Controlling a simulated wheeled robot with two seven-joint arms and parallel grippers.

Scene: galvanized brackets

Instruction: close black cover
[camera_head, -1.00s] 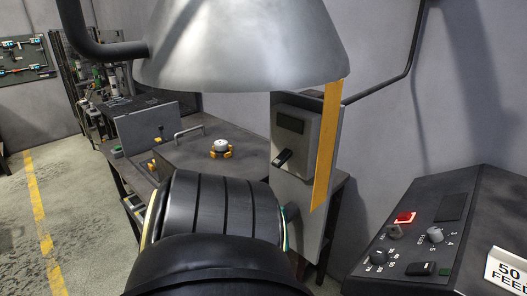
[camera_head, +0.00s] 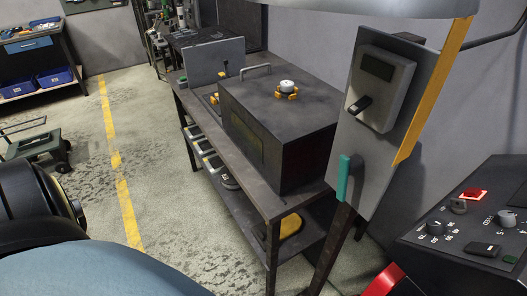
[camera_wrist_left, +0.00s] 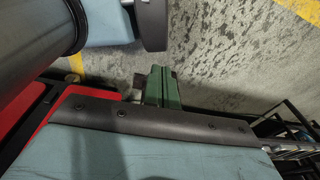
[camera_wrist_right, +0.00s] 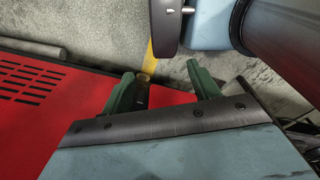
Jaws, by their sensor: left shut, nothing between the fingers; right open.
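I cannot tell for sure which part is the black cover. A dark box (camera_head: 280,125) with a flat top stands on the bench in the head view. A small black piece (camera_head: 484,250) lies on the sloped control panel (camera_head: 425,252) at right. My left gripper (camera_wrist_left: 161,86) shows its green fingers together and empty in the left wrist view. My right gripper (camera_wrist_right: 163,92) has its green fingers apart, with nothing between them, in the right wrist view. Neither gripper shows in the head view, and neither touches the box or panel there.
The bench (camera_head: 262,200) has a lower shelf with bins. A grey post plate (camera_head: 385,160) carries a grey box (camera_head: 380,85) and a teal handle (camera_head: 349,180). The floor at left is largely open, with a green cart (camera_head: 40,150).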

